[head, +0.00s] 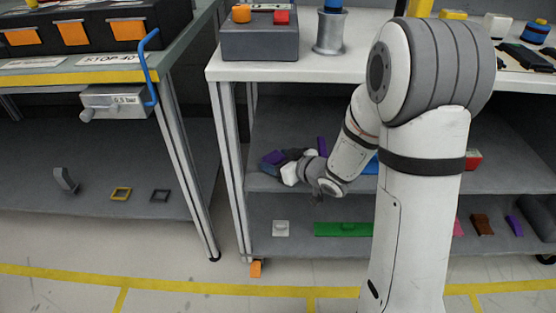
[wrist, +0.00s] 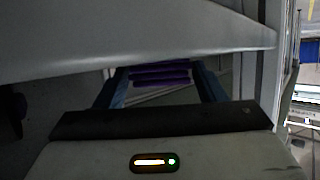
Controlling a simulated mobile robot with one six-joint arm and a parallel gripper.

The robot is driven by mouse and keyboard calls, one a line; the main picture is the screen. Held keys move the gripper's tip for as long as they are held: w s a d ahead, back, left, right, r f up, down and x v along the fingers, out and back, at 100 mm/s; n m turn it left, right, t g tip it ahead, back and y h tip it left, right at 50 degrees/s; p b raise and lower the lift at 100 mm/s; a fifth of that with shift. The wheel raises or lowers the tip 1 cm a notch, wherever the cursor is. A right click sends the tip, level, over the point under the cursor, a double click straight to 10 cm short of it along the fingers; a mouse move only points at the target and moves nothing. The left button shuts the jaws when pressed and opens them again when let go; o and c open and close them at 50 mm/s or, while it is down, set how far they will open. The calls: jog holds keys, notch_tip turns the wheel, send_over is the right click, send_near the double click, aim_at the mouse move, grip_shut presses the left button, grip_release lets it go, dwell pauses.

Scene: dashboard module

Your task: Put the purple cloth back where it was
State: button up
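The purple cloth (head: 272,157) is at the end of my gripper (head: 277,162), over the left part of the middle shelf. In the wrist view the folded purple cloth (wrist: 160,75) lies between the two blue fingers of my gripper (wrist: 162,82). The fingers stand apart with the cloth filling most of the space between them, and the gripper appears shut on it. The cloth's underside is hidden, so I cannot tell whether it touches the shelf.
The middle shelf (head: 255,180) is under a white worktop (head: 365,72); the worktop's edge is close above in the wrist view. An upright purple item (head: 322,146) and a blue item (head: 372,165) are right of my gripper. A green block (head: 343,229) is on the lower shelf.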

jog(key=shift+o, duration=1.2)
jog(key=shift+r, duration=0.15)
